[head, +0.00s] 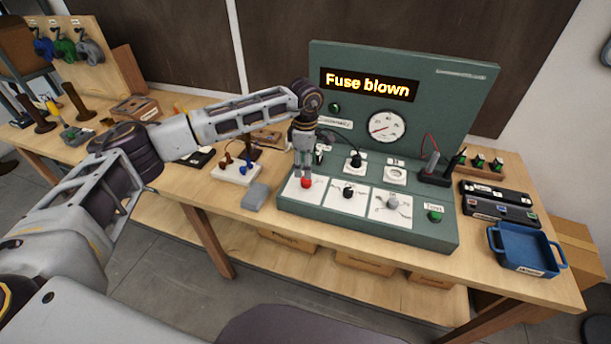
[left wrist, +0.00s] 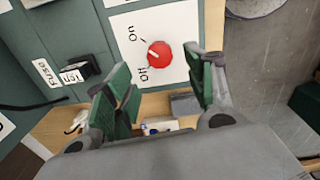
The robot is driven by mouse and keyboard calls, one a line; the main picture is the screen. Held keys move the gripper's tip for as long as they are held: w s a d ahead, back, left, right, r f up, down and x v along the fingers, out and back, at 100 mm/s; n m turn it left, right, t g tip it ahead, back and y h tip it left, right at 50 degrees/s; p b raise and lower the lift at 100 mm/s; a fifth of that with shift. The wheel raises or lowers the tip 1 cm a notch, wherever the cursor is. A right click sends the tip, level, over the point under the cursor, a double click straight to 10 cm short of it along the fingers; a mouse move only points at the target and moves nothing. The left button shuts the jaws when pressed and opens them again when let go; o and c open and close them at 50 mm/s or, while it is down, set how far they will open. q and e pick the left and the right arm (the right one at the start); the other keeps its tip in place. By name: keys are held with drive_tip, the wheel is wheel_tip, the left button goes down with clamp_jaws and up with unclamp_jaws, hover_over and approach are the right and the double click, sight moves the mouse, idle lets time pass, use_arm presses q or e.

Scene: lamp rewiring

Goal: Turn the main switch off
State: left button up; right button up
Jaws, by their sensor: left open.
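The main switch is a red round knob (head: 306,183) on a white plate at the front left of the green test panel (head: 330,212). In the left wrist view the red knob (left wrist: 160,55) sits beside the printed words On and Off, and I cannot tell for certain which its white mark points to. My left gripper (head: 304,172) points down just above the knob. In the left wrist view its two green-padded fingers stand apart on either side of the knob, with no clear contact. My right gripper is not in view.
The panel's display (head: 368,84) reads "Fuse blown". Two more knob plates (head: 347,197) and a green button (head: 435,216) lie right of the switch. A grey block (head: 256,196) lies to its left. A blue tray (head: 526,249) stands at the right of the bench.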

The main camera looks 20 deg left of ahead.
sight(306, 183)
use_arm(q)
drive_tip(key=shift+f+p, duration=0.5)
drive_tip(key=shift+f, duration=2.45)
drive_tip(key=shift+c, duration=0.2)
drive_tip(key=c, duration=1)
